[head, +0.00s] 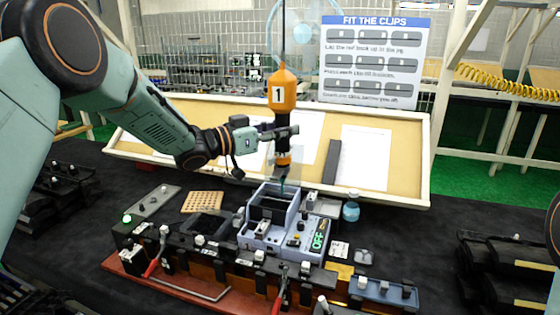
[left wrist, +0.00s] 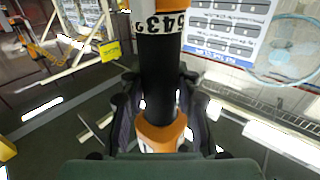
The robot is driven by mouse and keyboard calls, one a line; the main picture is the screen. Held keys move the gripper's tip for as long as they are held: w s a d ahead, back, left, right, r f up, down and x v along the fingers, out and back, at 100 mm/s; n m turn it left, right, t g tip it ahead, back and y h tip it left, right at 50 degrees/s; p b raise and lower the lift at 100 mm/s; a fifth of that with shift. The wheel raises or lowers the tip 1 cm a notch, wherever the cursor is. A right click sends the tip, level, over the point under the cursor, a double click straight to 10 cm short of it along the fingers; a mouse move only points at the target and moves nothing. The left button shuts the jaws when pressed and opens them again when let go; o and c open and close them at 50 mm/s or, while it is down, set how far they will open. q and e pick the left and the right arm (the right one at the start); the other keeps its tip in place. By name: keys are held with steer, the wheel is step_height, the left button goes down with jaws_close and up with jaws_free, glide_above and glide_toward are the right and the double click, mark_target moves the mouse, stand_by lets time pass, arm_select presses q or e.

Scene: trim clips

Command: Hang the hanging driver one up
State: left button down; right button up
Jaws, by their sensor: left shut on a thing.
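The hanging driver one (head: 283,92) is an orange and black tool marked "1", upright at the middle of the head view, with a cable at its top. My left gripper (head: 287,133) is shut around its black middle section. In the left wrist view the driver's black barrel (left wrist: 163,70) stands between the two fingers of my left gripper (left wrist: 160,105), with a number ring on it. The driver's tip is above a grey fixture (head: 268,225) on the bench; I cannot tell whether it touches. My right gripper is not in view.
A tilted board (head: 415,150) with papers and a clip sign (head: 375,60) are behind.

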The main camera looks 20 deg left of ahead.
arm_select(q)
steer(key=shift+f, duration=0.1)
steer(key=c, duration=0.8)
jaws_free()
steer(key=shift+f, duration=0.1)
steer(key=o, duration=0.8)
steer(key=shift+s, duration=0.1)
steer(key=r+v, duration=0.2)
steer(key=v, duration=0.8)
stand_by(1.4)
steer(key=shift+r, duration=0.1)
